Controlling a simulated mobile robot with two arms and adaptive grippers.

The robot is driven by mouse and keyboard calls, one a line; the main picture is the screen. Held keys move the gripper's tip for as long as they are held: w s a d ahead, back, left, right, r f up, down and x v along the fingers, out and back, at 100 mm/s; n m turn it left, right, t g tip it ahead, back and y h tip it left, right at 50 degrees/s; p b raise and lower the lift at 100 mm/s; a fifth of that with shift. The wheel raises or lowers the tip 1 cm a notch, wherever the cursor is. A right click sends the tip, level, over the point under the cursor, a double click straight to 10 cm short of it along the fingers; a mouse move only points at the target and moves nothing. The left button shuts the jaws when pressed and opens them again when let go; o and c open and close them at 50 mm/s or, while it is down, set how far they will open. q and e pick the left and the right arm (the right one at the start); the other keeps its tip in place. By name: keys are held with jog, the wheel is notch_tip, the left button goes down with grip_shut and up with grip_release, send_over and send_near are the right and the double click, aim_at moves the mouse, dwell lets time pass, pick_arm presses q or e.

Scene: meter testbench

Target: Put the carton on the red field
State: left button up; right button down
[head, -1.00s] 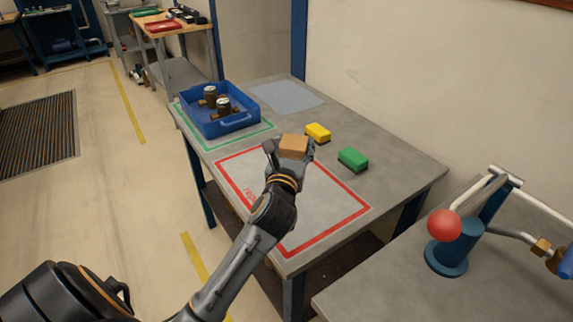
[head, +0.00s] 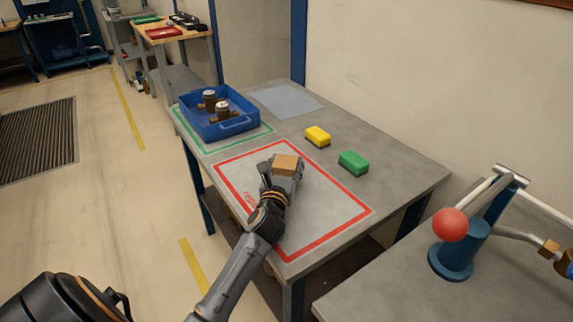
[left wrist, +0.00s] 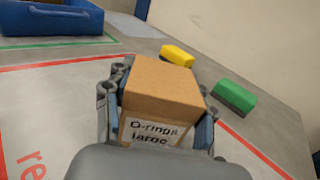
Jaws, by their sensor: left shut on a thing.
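The brown carton (head: 285,164) is held in my left gripper (head: 281,168) over the far part of the red field. In the left wrist view the carton (left wrist: 162,90) sits between both fingers, and its label reads "O-rings large". The red field (head: 330,234) is a red outline on the grey table, with red lettering partly hidden by my arm. I cannot tell whether the carton touches the table. My right gripper is not in view.
A blue tray (head: 237,126) with meters stands in the green-outlined field at the back left. A yellow sponge (head: 317,136) and a green sponge (head: 353,162) lie right of the red field. A red-balled lever (head: 451,225) stands on the near right bench.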

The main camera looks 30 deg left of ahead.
pick_arm(q)
jog(key=o, duration=1.2)
jog(key=shift+f, duration=0.15)
jog(key=shift+o, duration=0.2)
jog(key=shift+s, duration=0.1)
jog(key=v, duration=1.2)
jog(key=shift+r, duration=0.2)
